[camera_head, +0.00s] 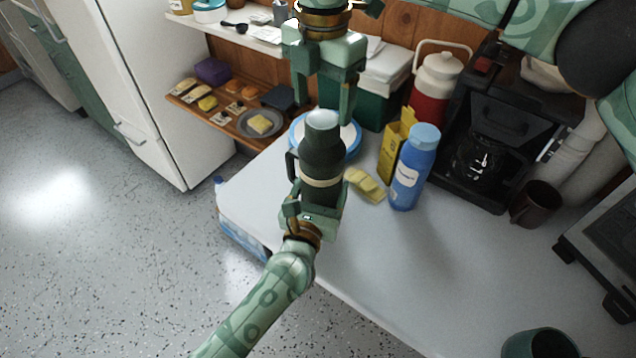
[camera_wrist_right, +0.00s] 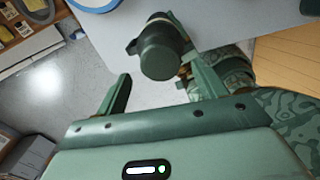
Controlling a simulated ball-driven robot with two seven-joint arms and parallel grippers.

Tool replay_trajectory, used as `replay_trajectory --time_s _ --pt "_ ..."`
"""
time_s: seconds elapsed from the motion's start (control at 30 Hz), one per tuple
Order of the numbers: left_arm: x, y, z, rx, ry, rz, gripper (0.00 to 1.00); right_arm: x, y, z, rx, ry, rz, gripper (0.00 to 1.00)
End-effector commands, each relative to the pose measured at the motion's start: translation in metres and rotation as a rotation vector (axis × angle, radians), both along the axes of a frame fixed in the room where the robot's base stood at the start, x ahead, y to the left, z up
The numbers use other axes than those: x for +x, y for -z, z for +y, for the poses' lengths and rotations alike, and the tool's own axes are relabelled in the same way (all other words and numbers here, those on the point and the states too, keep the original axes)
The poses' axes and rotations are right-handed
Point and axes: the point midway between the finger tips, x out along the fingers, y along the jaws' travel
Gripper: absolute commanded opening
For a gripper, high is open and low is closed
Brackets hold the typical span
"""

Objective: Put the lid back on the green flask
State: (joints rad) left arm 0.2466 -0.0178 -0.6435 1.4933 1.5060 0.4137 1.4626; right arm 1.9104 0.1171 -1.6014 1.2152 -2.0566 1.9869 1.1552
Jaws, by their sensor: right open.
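The dark green flask (camera_head: 320,164) has a cream band and a side handle. It is held above the white table in my left gripper (camera_head: 317,208), which is shut around its lower part.
A blue bottle (camera_head: 414,168), a yellow box (camera_head: 393,142) and a yellow sponge-like piece (camera_head: 365,185) stand or lie to the right of the flask. A blue-rimmed plate (camera_head: 352,137) is behind it. A coffee maker (camera_head: 490,135) fills the back right. The table's front middle is clear.

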Motion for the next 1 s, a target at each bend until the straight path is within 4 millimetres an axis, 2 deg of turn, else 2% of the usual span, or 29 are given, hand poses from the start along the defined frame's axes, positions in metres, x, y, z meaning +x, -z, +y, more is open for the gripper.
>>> replay_trajectory --time_s 0.13,0.17,0.23,0.37,0.47,0.63,0.8,1.0 --pt "0.0 0.0 0.0 0.0 0.0 0.0 0.09 0.0 0.001 0.0 0.0 0.0 0.0 0.7" --pt "0.0 0.0 0.0 0.0 0.0 0.0 0.09 0.0 0.001 0.0 0.0 0.0 0.0 0.66" --pt "0.0 0.0 0.0 0.0 0.0 0.0 0.09 0.001 -0.002 0.0 0.0 0.0 -0.006 0.66" --pt "0.0 0.0 0.0 0.0 0.0 0.001 0.09 0.006 -0.022 -0.003 -0.023 -0.032 -0.048 0.66" --pt "0.0 0.0 0.0 0.0 0.0 0.001 0.09 0.006 -0.029 -0.003 -0.031 -0.249 -0.044 0.66" --pt "0.0 0.0 0.0 0.0 0.0 0.0 0.09 0.004 -0.036 -0.004 -0.035 -0.743 -0.026 0.66" --pt "0.0 0.0 0.0 0.0 0.0 0.0 0.09 0.002 -0.035 -0.003 -0.019 -1.207 -0.004 0.66" --pt "0.0 0.0 0.0 0.0 -0.001 0.0 0.09 0.0 -0.034 -0.001 0.002 -1.552 0.002 0.66"
